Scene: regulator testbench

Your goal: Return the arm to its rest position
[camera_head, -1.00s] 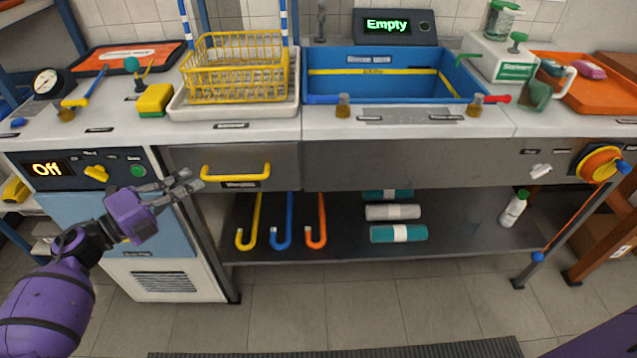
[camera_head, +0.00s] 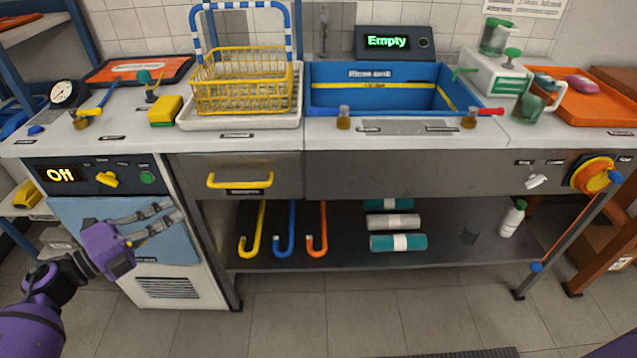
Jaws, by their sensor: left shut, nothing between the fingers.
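My left arm, purple with a dark wrist, comes in from the lower left. Its grey left gripper (camera_head: 172,212) is shut and empty. It appears in front of the light blue door of the cabinet under the "Off" panel (camera_head: 75,176), below the panel's knob and green button. No object is held in the fingers. Only a small purple piece of my body shows at the lower right corner; my right gripper is not in view.
Right of the gripper are a drawer with a yellow handle (camera_head: 240,181) and yellow, blue and orange hooks (camera_head: 285,235) over a lower shelf (camera_head: 345,255). Above is the counter with a yellow basket (camera_head: 240,85) and blue sink (camera_head: 335,95). The floor in front is mostly clear.

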